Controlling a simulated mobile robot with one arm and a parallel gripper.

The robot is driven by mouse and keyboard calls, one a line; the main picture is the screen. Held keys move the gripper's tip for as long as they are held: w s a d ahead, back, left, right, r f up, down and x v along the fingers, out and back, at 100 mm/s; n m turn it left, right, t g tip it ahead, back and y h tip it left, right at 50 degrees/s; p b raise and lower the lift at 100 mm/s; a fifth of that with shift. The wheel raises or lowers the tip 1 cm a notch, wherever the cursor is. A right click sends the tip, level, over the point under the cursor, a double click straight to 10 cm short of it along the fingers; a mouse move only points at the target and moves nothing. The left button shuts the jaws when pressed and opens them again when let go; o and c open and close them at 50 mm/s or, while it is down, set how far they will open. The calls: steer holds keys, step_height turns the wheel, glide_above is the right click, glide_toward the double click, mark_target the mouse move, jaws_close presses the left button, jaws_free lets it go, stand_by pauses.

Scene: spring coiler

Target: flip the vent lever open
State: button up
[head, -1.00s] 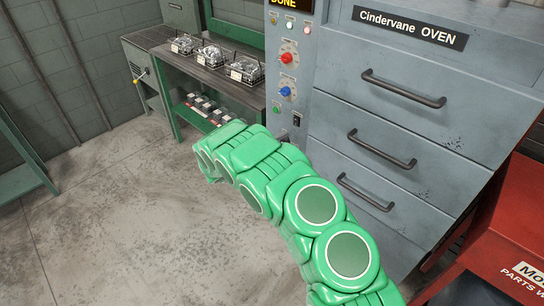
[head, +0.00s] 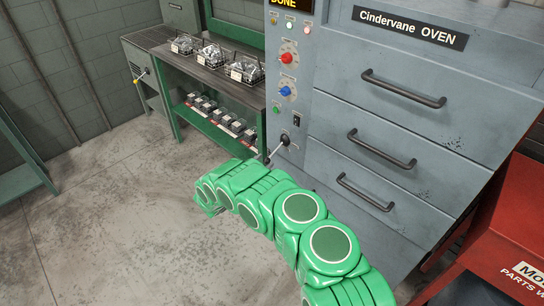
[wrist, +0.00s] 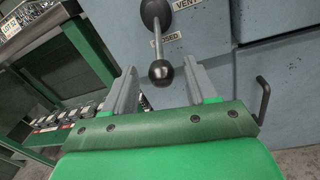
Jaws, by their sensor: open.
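The vent lever (head: 278,147) sticks out low on the oven's control panel in the head view. In the wrist view the lever (wrist: 161,50) hangs down from a dark round pivot and ends in a dark ball knob. A label by its pivot reads "VENT", and a partly hidden one beside the rod ends in "SED". My gripper (wrist: 160,88) is open, with one grey finger on each side of the knob. I cannot tell whether either finger touches it. In the head view my green arm hides the gripper.
The grey Cindervane oven (head: 330,100) has several drawers with dark handles (head: 382,148). Knobs and buttons sit above the lever. A green bench (head: 222,95) with wire baskets stands to the left. A red parts cart (head: 510,230) stands at the right. The floor at left is clear.

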mark_target(268, 159)
steer(key=shift+x, duration=3.05)
jaws_close()
